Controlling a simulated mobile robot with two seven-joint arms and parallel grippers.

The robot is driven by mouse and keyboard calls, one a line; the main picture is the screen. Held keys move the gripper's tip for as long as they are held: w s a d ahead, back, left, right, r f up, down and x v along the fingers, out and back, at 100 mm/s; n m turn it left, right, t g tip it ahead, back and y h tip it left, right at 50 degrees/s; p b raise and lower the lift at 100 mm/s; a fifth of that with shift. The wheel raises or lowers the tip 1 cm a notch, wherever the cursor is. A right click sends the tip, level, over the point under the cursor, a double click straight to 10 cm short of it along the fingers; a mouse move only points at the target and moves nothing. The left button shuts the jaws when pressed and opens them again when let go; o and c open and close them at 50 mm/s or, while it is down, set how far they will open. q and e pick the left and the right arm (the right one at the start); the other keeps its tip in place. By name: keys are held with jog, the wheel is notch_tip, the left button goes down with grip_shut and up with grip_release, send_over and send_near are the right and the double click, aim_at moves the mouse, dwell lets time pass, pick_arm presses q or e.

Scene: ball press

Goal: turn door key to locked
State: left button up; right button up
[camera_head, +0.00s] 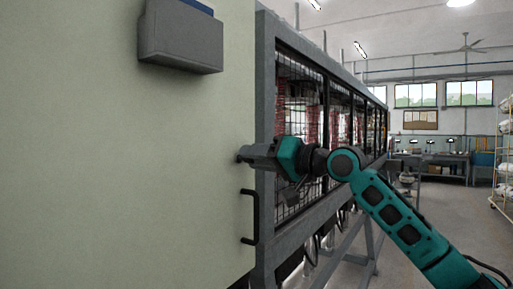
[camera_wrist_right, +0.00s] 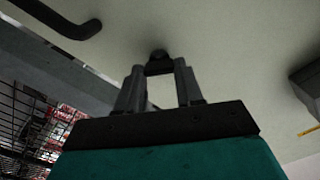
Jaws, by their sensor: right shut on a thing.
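The pale green door (camera_head: 120,190) fills the left of the head view. My right gripper (camera_head: 243,155) reaches its right edge, above a black door handle (camera_head: 247,216). In the right wrist view, my right gripper (camera_wrist_right: 159,68) has its fingertips at a small dark round key part (camera_wrist_right: 158,55) on the door face and is shut on it. The key is mostly hidden by the fingers, so its turn angle cannot be told. My left gripper is in neither view.
A grey box (camera_head: 180,42) is fixed high on the door. A grey frame with wire mesh panels (camera_head: 300,95) runs back beside the door, close to my right arm. Open floor (camera_head: 430,215) lies to the right, with a workbench (camera_head: 435,163) and a rack behind.

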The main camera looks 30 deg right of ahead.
pick_arm(q)
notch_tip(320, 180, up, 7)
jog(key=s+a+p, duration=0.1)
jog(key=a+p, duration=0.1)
jog(key=p, duration=0.8)
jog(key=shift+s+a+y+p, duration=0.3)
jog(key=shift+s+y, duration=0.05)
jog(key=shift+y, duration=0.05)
pick_arm(e)
jog(key=shift+f+m, duration=0.15)
jog(key=shift+m, duration=5.05)
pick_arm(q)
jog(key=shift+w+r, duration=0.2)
pick_arm(e)
jog(key=o, duration=1)
jog(key=shift+o, duration=0.2)
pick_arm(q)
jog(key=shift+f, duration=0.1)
